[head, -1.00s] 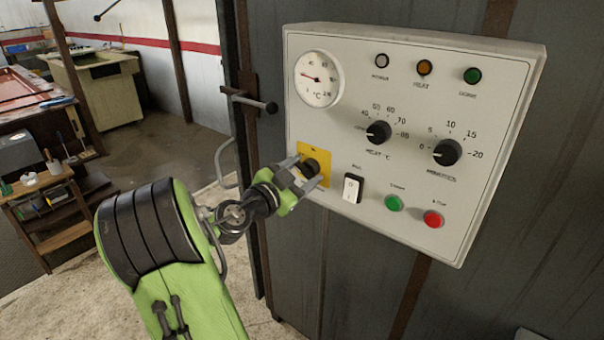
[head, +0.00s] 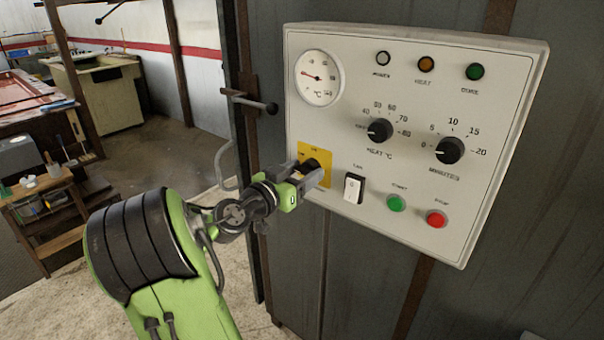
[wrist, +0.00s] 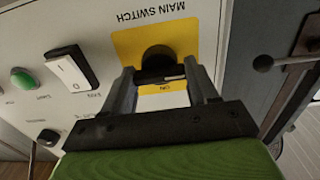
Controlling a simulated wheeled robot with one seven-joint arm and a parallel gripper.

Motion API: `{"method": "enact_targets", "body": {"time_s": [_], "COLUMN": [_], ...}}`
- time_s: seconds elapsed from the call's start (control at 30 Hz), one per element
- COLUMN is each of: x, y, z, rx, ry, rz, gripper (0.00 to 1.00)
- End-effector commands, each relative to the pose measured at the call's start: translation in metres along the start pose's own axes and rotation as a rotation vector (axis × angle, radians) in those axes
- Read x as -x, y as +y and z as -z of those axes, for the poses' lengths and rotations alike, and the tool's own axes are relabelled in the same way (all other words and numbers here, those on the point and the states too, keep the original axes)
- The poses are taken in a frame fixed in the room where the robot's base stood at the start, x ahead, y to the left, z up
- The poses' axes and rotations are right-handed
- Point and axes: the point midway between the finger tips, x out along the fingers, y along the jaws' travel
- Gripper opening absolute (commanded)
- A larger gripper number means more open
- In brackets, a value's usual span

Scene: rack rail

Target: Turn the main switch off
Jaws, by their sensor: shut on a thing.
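The main switch (wrist: 158,58) is a black rotary knob on a yellow plate (wrist: 190,38) lettered "MAIN SWITCH", with "ON" at one edge. In the head view the yellow plate (head: 316,152) sits at the lower left of the white control panel (head: 420,85). My gripper (head: 312,172) is at the knob, and its fingers partly cover the knob and plate. In the wrist view my gripper (wrist: 162,78) has one finger on each side of the knob and is shut on it. The knob's pointer is not clear to see.
A white rocker switch (head: 353,188) sits just right of the knob, then a green button (head: 397,203) and a red button (head: 437,219). Two black dials (head: 380,130) are above. A lever handle (head: 262,105) sticks out left of the panel.

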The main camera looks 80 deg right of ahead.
Motion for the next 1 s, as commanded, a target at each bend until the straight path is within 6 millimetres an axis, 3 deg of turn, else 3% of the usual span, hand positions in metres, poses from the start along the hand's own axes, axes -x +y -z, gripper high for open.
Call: {"method": "enact_targets", "body": {"time_s": [0.37,0.4,0.53,0.83,1.0], "x": [-0.001,-0.001,-0.001,0.002,0.031], "y": [0.001,0.001,0.001,0.0,-0.002], "z": [0.006,0.006,0.005,0.002,0.0], "rx": [0.002,0.002,0.002,0.003,0.003], "ry": [0.015,0.015,0.012,0.006,0.004], "rz": [-0.001,-0.001,-0.001,0.001,0.009], "gripper": [0.28,0.63,0.83,0.84,0.84]}}
